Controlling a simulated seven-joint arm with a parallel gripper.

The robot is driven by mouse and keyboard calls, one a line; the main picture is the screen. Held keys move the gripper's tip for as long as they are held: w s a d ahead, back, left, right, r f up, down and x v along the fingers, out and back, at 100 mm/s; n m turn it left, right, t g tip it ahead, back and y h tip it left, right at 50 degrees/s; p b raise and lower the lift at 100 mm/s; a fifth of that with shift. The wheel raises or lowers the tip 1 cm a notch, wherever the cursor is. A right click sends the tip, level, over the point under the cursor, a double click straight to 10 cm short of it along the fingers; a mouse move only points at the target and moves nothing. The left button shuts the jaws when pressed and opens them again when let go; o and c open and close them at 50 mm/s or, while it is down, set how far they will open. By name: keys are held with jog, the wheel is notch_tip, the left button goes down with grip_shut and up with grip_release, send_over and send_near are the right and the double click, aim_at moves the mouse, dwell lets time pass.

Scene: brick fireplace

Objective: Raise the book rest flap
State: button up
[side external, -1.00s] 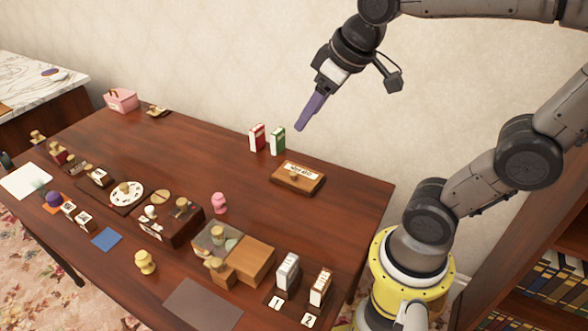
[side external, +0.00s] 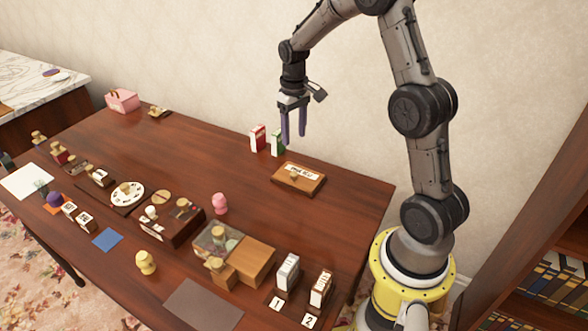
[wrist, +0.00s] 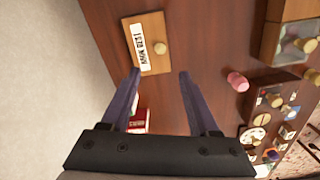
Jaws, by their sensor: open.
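The book rest (side external: 299,180) is a flat wooden board with a white "BOOK REST" label and a small round knob (side external: 294,175). It lies flat on the table near the back right edge. In the wrist view the book rest (wrist: 149,43) is at the top, with its knob (wrist: 160,47) ahead of the fingers. My gripper (side external: 293,136) is open and empty, pointing down above the table's back edge, beyond and above the book rest. In the wrist view my gripper (wrist: 160,74) shows its two purple fingers spread apart, not touching the board.
A red book (side external: 258,138) and a green book (side external: 277,143) stand upright left of the book rest, close to my fingers in the picture. A pink knob (side external: 220,203), a wooden box (side external: 250,262) and numbered book stands (side external: 287,277) are nearer the front. The wall is behind.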

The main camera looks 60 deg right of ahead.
aim_at(294, 174)
notch_tip(294, 174, down, 13)
jog(key=shift+f, duration=0.1)
dwell(0.3)
grip_shut()
dwell(1.5)
